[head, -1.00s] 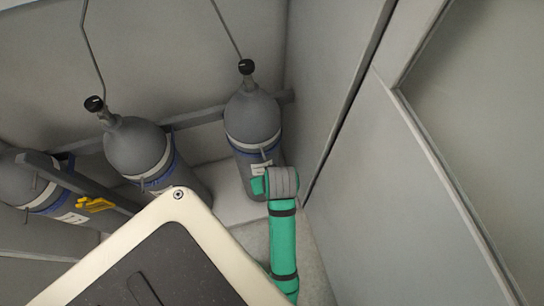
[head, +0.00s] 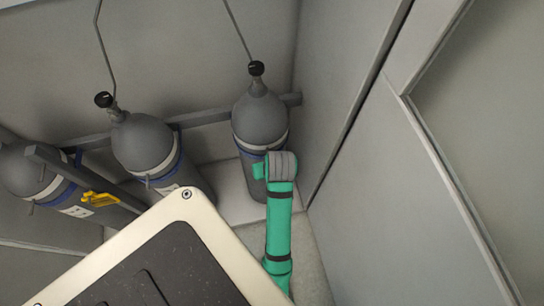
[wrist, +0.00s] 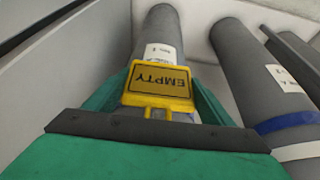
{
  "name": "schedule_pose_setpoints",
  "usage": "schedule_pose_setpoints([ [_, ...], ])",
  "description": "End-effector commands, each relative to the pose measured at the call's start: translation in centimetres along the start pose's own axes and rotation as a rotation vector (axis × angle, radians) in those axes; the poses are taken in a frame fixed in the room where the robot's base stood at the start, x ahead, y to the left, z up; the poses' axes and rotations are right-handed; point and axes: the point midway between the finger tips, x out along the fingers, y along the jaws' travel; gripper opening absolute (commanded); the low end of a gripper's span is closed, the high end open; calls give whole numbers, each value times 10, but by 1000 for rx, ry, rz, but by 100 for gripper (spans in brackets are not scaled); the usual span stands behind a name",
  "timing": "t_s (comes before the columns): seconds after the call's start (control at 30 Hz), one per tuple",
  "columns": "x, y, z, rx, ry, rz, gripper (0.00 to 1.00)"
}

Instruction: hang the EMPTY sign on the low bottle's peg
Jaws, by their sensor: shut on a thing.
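The yellow EMPTY sign (wrist: 158,86) is in my gripper (wrist: 157,98), its lettering upside down in the wrist view. The green fingers are on either side of it. In the head view my gripper (head: 261,170) is in front of the right grey bottle (head: 261,120), and the sign is hidden there. In the wrist view the sign overlaps a grey bottle (wrist: 160,30) with a white label; I cannot tell whether they touch. That bottle's peg is hidden. The middle bottle (head: 142,140) and left bottle (head: 25,168) show small pegs. I cannot tell which bottle is low.
A yellow object (head: 100,199) is by a grey bar (head: 75,178) at the left bottle. A rail (head: 205,117) runs behind the bottles. A wall (head: 365,150) stands close to the right of my arm. Thin pipes rise from the middle and right bottle tops.

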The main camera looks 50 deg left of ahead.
Motion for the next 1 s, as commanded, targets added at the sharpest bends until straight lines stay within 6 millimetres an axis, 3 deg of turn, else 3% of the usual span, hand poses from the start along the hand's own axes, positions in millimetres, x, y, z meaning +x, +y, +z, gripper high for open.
schedule_pose_setpoints([
  [0.43,10,-1,-21,0,0,-2,54],
  [1.0,23,-1,-28,0,0,-1,54],
])
